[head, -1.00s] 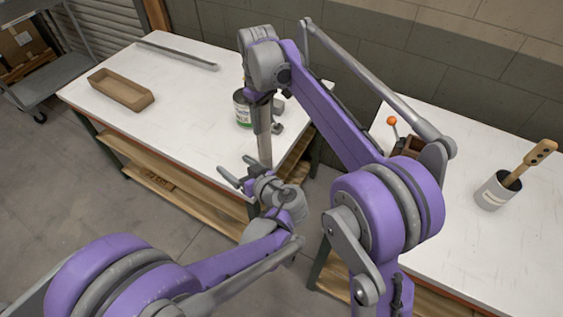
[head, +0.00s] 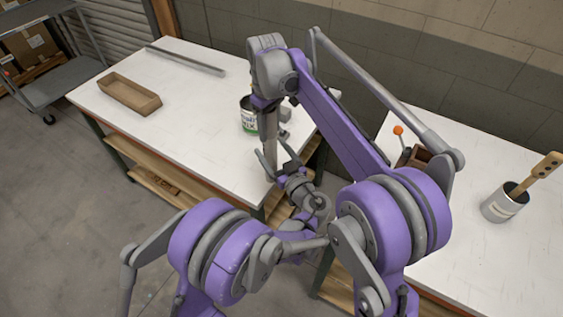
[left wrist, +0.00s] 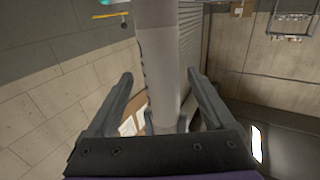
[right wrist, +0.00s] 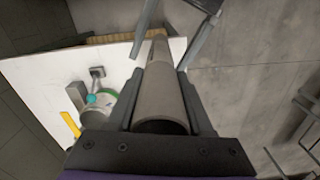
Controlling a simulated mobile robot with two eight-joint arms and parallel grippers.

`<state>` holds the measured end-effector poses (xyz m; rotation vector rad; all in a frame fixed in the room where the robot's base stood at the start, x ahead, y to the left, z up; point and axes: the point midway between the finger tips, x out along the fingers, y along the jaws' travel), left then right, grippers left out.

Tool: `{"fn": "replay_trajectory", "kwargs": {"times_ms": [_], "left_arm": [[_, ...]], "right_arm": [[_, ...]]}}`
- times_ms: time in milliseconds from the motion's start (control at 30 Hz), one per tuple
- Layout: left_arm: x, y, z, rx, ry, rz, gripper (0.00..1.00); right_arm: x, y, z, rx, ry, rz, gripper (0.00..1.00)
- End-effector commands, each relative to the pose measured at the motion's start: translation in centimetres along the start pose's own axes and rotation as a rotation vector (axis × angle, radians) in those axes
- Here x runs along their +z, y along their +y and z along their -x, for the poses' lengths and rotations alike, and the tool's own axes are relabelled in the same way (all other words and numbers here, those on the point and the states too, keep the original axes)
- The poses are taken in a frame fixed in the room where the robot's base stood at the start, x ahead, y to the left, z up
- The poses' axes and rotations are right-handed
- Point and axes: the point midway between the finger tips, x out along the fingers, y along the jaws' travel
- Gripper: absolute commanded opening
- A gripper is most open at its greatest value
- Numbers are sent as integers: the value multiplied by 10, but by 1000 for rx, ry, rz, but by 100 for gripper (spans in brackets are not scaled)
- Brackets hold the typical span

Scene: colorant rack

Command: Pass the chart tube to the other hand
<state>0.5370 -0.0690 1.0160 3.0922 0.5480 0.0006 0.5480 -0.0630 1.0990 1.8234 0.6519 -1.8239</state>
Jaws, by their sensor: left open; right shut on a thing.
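The chart tube (head: 269,137) is a plain grey cylinder, hanging roughly upright below my right gripper (head: 267,106) in the head view. My right gripper is shut on it near its upper end. In the right wrist view the tube (right wrist: 162,95) runs away between the fingers. My left gripper (head: 273,152) is open around the lower part of the tube. In the left wrist view the tube (left wrist: 160,50) stands between its two spread fingers, with gaps visible on both sides. The fingers of my left gripper also show beside the tube's far end in the right wrist view (right wrist: 175,33).
A white-topped table (head: 190,105) behind the grippers holds a brown tray (head: 130,96), a metal strip (head: 185,60) and a labelled can (head: 248,120). A second white table (head: 450,240) at right holds a pot (head: 503,205) with a wooden tool.

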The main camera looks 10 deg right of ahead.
Motion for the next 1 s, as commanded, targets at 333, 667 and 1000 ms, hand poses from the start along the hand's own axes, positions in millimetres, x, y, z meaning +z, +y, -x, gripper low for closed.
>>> {"fn": "replay_trajectory", "kwargs": {"times_ms": [333,667,1000], "left_arm": [[0,0,-37,-1,0,-1,87],[0,0,-40,0,-1,-1,83],[0,0,-39,1,-1,-1,22]], "right_arm": [[0,0,0,0,0,0,0],[0,0,0,0,0,0,0],[0,0,0,-1,0,0,0]]}}
